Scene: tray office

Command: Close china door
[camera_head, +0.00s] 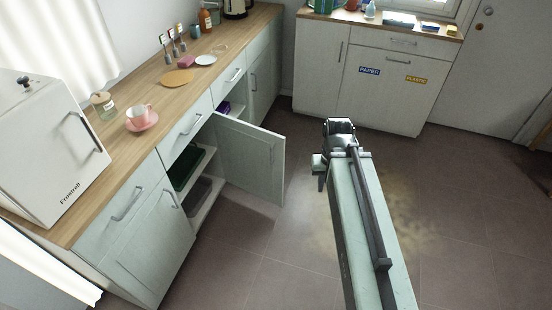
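A pale green cabinet door (250,160) in the counter's lower row stands open, swung out into the room.
The wooden countertop (150,98) holds a pink cup (139,115) on a saucer, a jar (103,104) and a white box-like appliance (50,150). Cabinets marked PAPER and PLASTIC (385,85) stand at the back. Tiled floor (270,240) is free in front of the door.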

